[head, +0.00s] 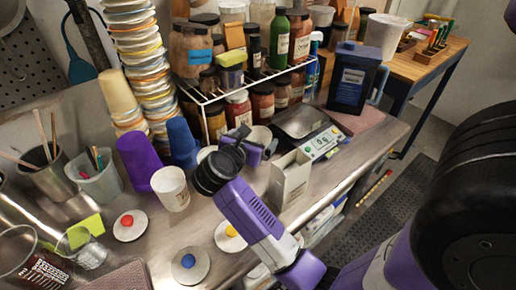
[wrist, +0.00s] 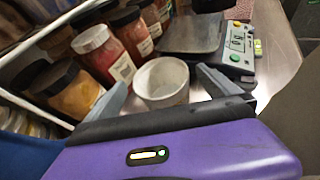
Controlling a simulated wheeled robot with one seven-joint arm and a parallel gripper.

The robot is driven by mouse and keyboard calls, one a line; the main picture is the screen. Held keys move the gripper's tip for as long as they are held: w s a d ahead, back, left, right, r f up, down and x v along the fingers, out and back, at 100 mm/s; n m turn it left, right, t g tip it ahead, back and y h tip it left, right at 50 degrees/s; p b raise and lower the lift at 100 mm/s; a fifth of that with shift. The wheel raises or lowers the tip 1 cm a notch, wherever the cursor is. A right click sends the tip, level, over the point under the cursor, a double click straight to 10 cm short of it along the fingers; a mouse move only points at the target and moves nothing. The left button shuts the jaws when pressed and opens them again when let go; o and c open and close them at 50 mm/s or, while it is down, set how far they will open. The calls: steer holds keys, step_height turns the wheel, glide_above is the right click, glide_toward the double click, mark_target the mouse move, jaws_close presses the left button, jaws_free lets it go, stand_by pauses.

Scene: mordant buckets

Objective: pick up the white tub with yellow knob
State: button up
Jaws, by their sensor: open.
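A round white piece with a yellow knob (head: 230,235) lies low on the metal bench in the head view, partly hidden by my arm. I cannot tell how deep it is. My gripper (head: 255,147) is up and to the right of it, near the jars and scale. In the wrist view my gripper (wrist: 161,78) is open, its fingers spread to either side of a small white tub (wrist: 162,98). This tub has an open top and shows no knob. It seems to stand on the bench beyond the fingers; I cannot tell whether they touch it.
A white piece with a red knob (head: 130,226) and one with a blue knob (head: 190,264) lie to the left. A white cup (head: 171,190) and purple cup (head: 136,160) stand behind. A scale (head: 322,143), an upright box (head: 289,180) and racked jars (head: 238,110) crowd my gripper.

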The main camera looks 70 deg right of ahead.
mark_target(262, 132)
steer(key=shift+p+x, duration=0.65)
steer(key=shift+x, duration=2.3)
steer(key=c, duration=1.4)
steer(key=shift+c, duration=0.5)
steer(key=shift+r, duration=0.1)
